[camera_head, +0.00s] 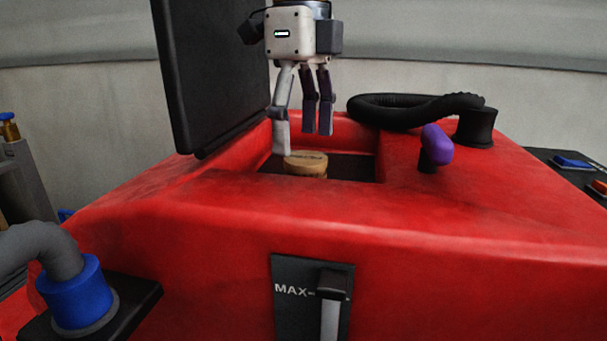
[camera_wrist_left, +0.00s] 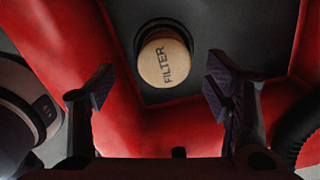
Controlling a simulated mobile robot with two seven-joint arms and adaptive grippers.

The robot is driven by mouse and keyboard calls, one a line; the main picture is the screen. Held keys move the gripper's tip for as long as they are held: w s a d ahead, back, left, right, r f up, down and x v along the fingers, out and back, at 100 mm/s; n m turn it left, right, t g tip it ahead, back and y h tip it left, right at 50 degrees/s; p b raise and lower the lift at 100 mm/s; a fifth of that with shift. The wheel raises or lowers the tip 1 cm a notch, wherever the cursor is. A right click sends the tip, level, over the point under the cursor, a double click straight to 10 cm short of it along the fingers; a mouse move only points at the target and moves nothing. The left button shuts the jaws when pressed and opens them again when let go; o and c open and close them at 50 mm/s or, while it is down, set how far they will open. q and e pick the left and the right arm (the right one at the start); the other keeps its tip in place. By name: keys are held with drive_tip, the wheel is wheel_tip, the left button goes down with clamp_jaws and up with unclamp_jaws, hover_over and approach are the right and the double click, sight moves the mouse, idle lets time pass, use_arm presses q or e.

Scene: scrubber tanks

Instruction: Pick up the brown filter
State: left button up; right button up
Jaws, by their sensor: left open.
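The brown filter (camera_head: 305,163) is a short round piece with a tan top. It sits in the dark recess (camera_head: 350,168) of the red tank (camera_head: 190,220). In the left wrist view the filter (camera_wrist_left: 165,62) shows its top with the word FILTER, ahead of the fingertips. My left gripper (camera_head: 303,140) is open and empty above the recess. Its fingers (camera_wrist_left: 160,90) stand apart in the left wrist view, and the filter is not touched there. The lower part of the filter is hidden by the recess's front rim. My right gripper is not in view.
A black lid (camera_head: 215,70) stands upright at the recess's left side. A black hose (camera_head: 415,106) curls behind and right of the opening. A purple knob (camera_head: 437,145) rises to the right. A grey hose with a blue collar (camera_head: 75,292) is at front left.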

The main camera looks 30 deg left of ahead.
sight(302, 157)
use_arm(q)
drive_tip(key=f, duration=0.6)
drive_tip(key=shift+w+a+f, duration=0.1)
drive_tip(key=shift+w, duration=0.1)
drive_tip(key=c, duration=1.2)
wheel_tip(302, 157, up, 9)
drive_tip(key=shift+w, duration=0.1)
drive_tip(key=shift+r, duration=0.9)
drive_tip(key=shift+r, duration=0.65)
